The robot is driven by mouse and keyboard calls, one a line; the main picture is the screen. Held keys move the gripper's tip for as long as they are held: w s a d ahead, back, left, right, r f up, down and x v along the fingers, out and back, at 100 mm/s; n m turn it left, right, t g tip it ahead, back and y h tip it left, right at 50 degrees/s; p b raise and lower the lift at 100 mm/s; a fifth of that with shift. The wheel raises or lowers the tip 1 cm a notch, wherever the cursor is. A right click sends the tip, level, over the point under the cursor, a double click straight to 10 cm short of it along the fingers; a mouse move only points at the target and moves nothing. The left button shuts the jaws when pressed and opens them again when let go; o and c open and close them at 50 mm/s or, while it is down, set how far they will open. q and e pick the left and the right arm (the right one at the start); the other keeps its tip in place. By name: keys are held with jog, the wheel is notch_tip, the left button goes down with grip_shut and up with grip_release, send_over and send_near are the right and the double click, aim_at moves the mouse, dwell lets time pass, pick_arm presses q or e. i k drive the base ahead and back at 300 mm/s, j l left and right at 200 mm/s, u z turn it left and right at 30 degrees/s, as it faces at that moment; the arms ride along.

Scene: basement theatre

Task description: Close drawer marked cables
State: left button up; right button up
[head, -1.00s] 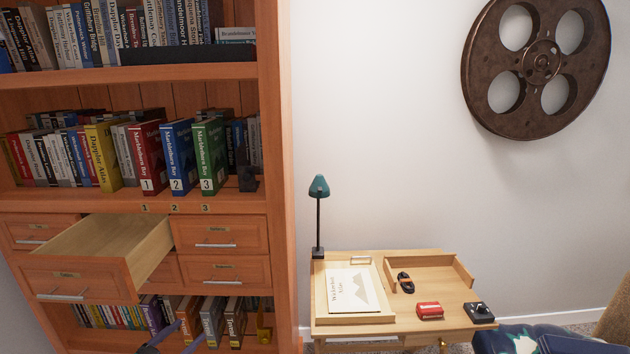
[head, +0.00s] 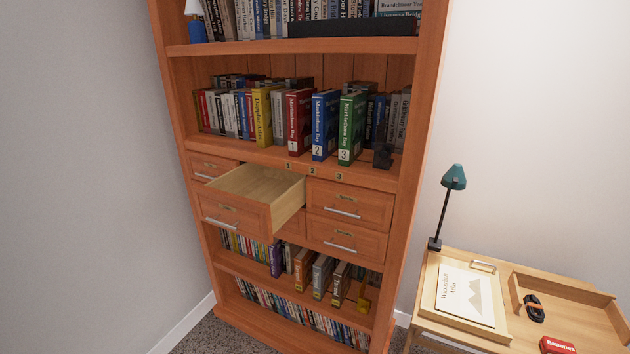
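One drawer (head: 236,215) of the wooden bookcase stands pulled out in the head view, left of centre. Its pale inside looks empty from here. It has a silver bar handle and a small label plate too small to read, so I cannot tell whether it says cables. The shut drawers to its right (head: 349,204) and below that (head: 346,237) also carry small labels I cannot read. Neither of my grippers is in view.
The bookcase (head: 416,150) holds books above and below the drawers. A desk (head: 562,284) with a green lamp (head: 453,178), an atlas (head: 466,295) and a red batteries box (head: 556,346) stands at the right. Carpet shows at the bottom left.

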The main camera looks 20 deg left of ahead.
aim_at(253, 202)
jog(key=u, duration=1.35)
